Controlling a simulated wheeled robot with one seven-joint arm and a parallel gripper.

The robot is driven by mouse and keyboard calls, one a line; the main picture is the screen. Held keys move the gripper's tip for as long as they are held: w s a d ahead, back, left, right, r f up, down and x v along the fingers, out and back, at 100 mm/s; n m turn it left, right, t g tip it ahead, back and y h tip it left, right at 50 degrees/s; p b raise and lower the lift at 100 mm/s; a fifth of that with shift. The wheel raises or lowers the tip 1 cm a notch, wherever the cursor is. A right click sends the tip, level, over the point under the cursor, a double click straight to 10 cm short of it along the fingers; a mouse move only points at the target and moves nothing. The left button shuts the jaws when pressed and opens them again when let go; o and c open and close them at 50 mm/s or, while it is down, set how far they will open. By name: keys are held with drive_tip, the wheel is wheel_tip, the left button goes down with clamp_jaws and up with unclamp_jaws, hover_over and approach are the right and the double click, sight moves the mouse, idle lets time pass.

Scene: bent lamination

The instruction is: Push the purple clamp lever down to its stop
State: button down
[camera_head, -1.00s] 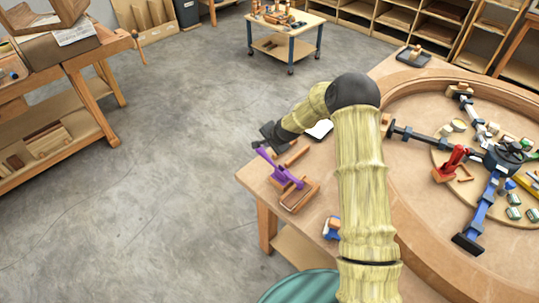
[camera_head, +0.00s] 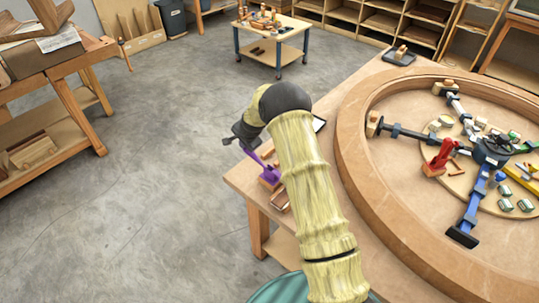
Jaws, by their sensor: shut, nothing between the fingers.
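The purple clamp lever (camera_head: 262,164) stands at the near-left corner of the worktable, in the camera_head view. It slants up and to the left, and my arm covers its right side. The wooden block (camera_head: 281,200) below it is partly hidden by my sleeved arm. My gripper (camera_head: 230,141) is dark and shut, with nothing in it. It is at the upper left of the lever, close to its tip in the picture. I cannot tell whether they touch.
The worktable (camera_head: 240,181) carries a large curved wooden ring (camera_head: 352,150) to the right, with a red clamp (camera_head: 438,158) and blue arms inside. Open concrete floor (camera_head: 150,190) is to the left.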

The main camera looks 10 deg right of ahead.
drive_tip(key=shift+d+f, duration=0.2)
drive_tip(key=shift+d, duration=0.6)
wheel_tip(320, 180, up, 14)
drive_tip(key=s+a, duration=0.1)
drive_tip(key=s, duration=0.1)
drive_tip(key=shift+s+a+b, duration=0.2)
drive_tip(key=shift+s+b, duration=0.1)
drive_tip(key=shift+b, duration=0.15)
drive_tip(key=shift+r, duration=0.1)
drive_tip(key=s+d+r+n+g, duration=0.1)
drive_tip(key=s+d+n, duration=0.1)
drive_tip(key=s, duration=1)
drive_tip(key=s+d+r+n+g+h, duration=0.1)
drive_tip(key=s+n, duration=0.4)
drive_tip(key=s, duration=0.7)
drive_tip(key=s+d+r+n+g, duration=0.1)
drive_tip(key=s+d+n, duration=0.2)
drive_tip(key=s, duration=0.9)
drive_tip(key=shift+s+d+r+n+h, duration=0.2)
drive_tip(key=shift+s+n+h, duration=0.2)
drive_tip(key=shift+n, duration=0.2)
drive_tip(key=shift+a, duration=0.1)
